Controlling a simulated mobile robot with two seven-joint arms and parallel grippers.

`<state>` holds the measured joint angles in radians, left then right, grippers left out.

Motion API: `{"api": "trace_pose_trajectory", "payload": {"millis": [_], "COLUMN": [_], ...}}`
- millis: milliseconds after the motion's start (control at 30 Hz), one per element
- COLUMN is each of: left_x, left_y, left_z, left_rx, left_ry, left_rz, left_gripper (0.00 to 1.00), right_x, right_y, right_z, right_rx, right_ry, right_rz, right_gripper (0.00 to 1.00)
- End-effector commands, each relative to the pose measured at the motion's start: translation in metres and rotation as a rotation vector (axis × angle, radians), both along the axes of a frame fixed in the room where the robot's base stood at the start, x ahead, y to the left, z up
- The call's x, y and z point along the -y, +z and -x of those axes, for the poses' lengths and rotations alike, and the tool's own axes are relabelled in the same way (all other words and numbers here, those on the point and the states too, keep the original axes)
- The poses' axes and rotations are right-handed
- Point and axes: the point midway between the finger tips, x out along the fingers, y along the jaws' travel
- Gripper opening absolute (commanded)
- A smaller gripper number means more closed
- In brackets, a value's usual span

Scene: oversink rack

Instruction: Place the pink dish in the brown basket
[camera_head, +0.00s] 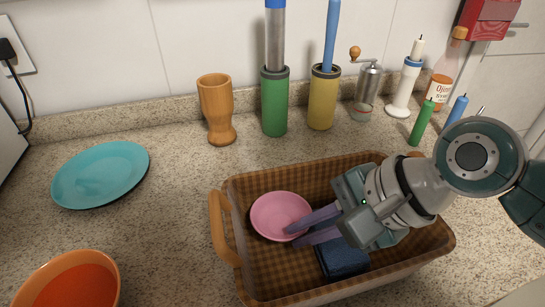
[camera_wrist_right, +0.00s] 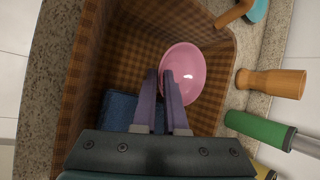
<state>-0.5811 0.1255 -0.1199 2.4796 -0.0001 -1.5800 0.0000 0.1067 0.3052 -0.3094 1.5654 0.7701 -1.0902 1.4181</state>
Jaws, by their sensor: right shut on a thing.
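The pink dish (camera_head: 279,214) is inside the brown basket (camera_head: 237,196), at its left part in the head view. My right gripper (camera_head: 290,235) reaches down into the basket and is shut on the near edge of the dish. In the right wrist view the dish (camera_wrist_right: 185,66) lies at the fingertips of my right gripper (camera_wrist_right: 168,76), with the basket's checked wall (camera_wrist_right: 90,60) around it. I cannot tell whether the dish touches the basket floor. My left gripper is not in view.
A dark blue folded cloth (camera_head: 343,258) lies in the basket beside the fingers. A teal plate (camera_head: 101,174) and an orange bowl (camera_head: 72,285) are at left. A wooden cup (camera_head: 216,108), green holder (camera_head: 274,105) and yellow holder (camera_head: 322,100) stand behind the basket.

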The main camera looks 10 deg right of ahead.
Motion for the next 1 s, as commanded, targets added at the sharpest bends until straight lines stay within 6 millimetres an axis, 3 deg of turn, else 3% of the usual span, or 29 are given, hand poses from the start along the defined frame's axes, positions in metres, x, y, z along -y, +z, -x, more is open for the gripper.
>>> {"api": "trace_pose_trajectory", "payload": {"millis": [200,533,567,800,1000], "left_x": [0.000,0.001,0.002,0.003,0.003], "left_y": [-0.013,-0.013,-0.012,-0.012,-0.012], "left_z": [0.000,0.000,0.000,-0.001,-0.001], "left_rx": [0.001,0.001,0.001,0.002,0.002], "left_ry": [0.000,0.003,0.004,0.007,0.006], "left_rz": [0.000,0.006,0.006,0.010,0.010], "left_gripper": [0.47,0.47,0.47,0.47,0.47], "right_x": [0.000,0.000,0.000,0.000,0.000], "right_y": [-0.033,-0.035,-0.036,-0.035,-0.035], "right_z": [0.000,0.000,0.000,0.000,0.000], "right_rx": [-0.001,-0.001,-0.001,-0.001,-0.001], "right_ry": [0.000,0.000,0.000,0.000,0.000], "right_rz": [0.000,0.000,0.002,0.001,0.001], "right_gripper": [0.00,0.00,0.12,0.39,0.40]}}
